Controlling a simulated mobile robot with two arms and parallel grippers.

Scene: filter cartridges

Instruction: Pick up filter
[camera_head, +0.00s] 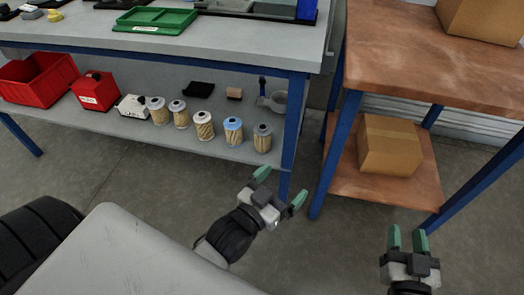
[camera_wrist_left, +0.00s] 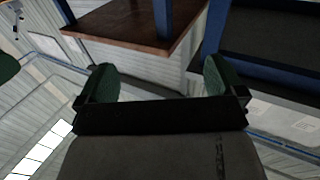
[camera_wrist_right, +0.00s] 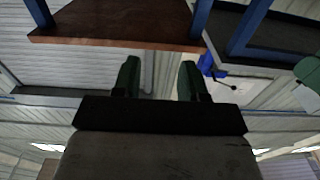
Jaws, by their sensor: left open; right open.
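Several filter cartridges stand upright in a row on the lower shelf of the blue-framed bench in the head view. They have pleated tan bodies and white, blue or grey caps. The blue-capped filter (camera_head: 233,131) and the grey-capped filter (camera_head: 262,138) are at the right end; a white-capped filter (camera_head: 204,126) is left of them. My left gripper (camera_head: 280,186) is open and empty, in front of the shelf and apart from the filters. My right gripper (camera_head: 408,239) is open and empty at the lower right, far from them. No filter shows in either wrist view.
On the shelf (camera_head: 130,128) are a red bin (camera_head: 38,82), a red box (camera_head: 96,91), a white box (camera_head: 132,106), a black item (camera_head: 198,89) and a small brown block (camera_head: 234,93). A blue bench leg (camera_head: 292,130) stands near my left gripper. A cardboard box (camera_head: 390,146) sits on the right table's lower shelf.

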